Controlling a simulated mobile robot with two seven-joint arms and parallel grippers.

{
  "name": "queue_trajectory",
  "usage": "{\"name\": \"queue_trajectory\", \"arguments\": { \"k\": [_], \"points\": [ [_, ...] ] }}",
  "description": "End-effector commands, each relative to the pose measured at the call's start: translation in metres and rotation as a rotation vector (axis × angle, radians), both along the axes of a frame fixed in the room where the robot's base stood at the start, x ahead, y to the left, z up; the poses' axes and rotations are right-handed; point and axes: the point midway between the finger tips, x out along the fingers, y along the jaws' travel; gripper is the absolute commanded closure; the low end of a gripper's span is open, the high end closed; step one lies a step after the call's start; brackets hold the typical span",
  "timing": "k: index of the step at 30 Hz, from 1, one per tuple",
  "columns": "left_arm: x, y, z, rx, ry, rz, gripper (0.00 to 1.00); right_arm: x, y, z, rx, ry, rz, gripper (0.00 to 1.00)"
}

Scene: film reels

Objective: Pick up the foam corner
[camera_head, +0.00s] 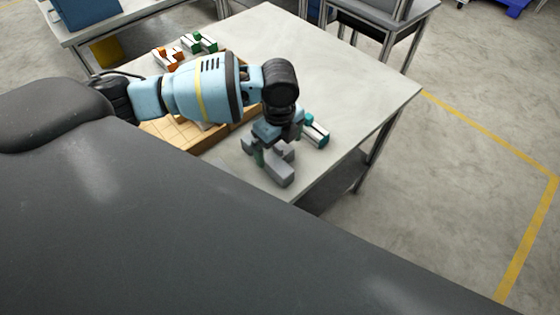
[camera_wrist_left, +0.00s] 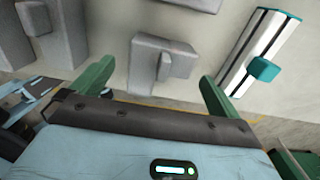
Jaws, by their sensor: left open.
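A grey blocky piece, which looks like the foam corner (camera_head: 281,174), lies on the table near its front edge, partly hidden by my gripper. In the left wrist view a grey block with a smaller raised part (camera_wrist_left: 150,62) lies between the two green fingers. My left gripper (camera_head: 272,150) points down over the grey pieces. Its fingers (camera_wrist_left: 157,86) are spread apart with nothing clasped between them. I cannot tell the exact height of the fingertips above the piece. My right gripper is not in view.
A white and teal piece (camera_head: 315,131) lies close by on the right; more grey pieces (camera_wrist_left: 58,28) are at the wrist view's upper left. A wooden tray (camera_head: 180,139) is left of the gripper. Orange (camera_head: 169,57) and green (camera_head: 199,43) pieces lie farther back. The table's right side is clear.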

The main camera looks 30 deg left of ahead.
Motion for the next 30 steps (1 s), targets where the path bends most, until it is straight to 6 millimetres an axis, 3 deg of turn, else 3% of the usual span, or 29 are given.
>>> {"name": "queue_trajectory", "arguments": {
  "k": [9,19,28,30],
  "points": [
    [0.002,0.000,-0.043,0.000,0.004,-0.001,0.00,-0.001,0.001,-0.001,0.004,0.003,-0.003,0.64],
    [0.002,0.000,-0.048,0.000,0.000,0.000,0.00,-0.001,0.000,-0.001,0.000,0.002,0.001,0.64],
    [0.002,0.000,-0.047,0.000,0.001,0.000,0.39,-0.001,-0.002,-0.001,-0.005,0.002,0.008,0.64],
    [0.002,0.000,-0.047,0.000,0.001,0.000,0.42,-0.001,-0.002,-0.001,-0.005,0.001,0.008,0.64]
  ]
}}
